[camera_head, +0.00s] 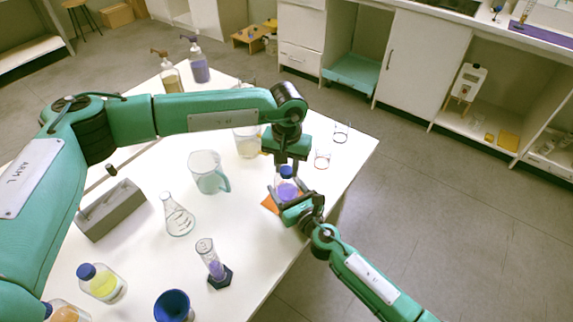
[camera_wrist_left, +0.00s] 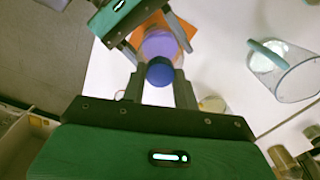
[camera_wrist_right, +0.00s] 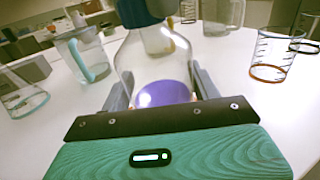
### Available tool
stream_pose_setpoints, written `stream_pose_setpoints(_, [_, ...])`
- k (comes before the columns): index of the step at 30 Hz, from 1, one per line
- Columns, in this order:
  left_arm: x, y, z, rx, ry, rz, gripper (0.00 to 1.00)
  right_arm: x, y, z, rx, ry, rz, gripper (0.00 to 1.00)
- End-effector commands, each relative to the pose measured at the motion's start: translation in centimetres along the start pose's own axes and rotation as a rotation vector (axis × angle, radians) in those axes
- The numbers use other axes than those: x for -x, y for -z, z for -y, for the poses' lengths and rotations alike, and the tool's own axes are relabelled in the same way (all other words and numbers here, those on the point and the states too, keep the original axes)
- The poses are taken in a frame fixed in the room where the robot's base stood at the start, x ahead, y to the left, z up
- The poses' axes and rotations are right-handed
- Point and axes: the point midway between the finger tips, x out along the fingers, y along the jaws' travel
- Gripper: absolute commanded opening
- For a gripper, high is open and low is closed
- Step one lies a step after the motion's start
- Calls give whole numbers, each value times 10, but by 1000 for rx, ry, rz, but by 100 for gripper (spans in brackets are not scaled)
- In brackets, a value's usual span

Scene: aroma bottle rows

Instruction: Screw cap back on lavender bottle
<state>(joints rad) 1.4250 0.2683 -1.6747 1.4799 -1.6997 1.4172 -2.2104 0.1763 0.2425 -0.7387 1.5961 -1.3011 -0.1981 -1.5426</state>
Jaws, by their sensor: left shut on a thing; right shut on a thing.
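The lavender bottle (camera_head: 288,188) is a clear round flask with purple liquid, near the table's right edge; it also shows in the left wrist view (camera_wrist_left: 160,44) and the right wrist view (camera_wrist_right: 164,92). My right gripper (camera_wrist_right: 162,84) is shut around its body from the side. The blue cap (camera_wrist_left: 159,70) is at the bottle's mouth and also shows in the head view (camera_head: 286,171). My left gripper (camera_wrist_left: 160,92) is above it, shut on the cap. I cannot tell how tightly the cap sits on the thread.
An orange mat (camera_head: 269,204) lies by the bottle. A pitcher (camera_head: 207,172), conical flask (camera_head: 177,216), measuring cylinder (camera_head: 210,258) and yellow-liquid bottle (camera_head: 102,283) stand to the left. The table edge is close on the right.

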Motion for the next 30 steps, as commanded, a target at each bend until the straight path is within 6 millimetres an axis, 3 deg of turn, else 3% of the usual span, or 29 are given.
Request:
stream_pose_setpoints(9, [0,0,0,-494,1,-2,6,0,1,0,0,-1,-1,0])
stream_pose_setpoints(15, [0,0,0,-549,1,-1,6,0,1,0,0,-1,-1,0])
stream_pose_setpoints(16, [0,0,0,-548,1,-1,34,0,1,0,0,-1,-1,0])
stream_pose_setpoints(19, [0,0,0,-547,1,-1,53,0,1,0,0,-1,-1,0])
stream_pose_setpoints(30, [4,0,0,-546,0,-1,55,0,1,0,0,-1,-1,0])
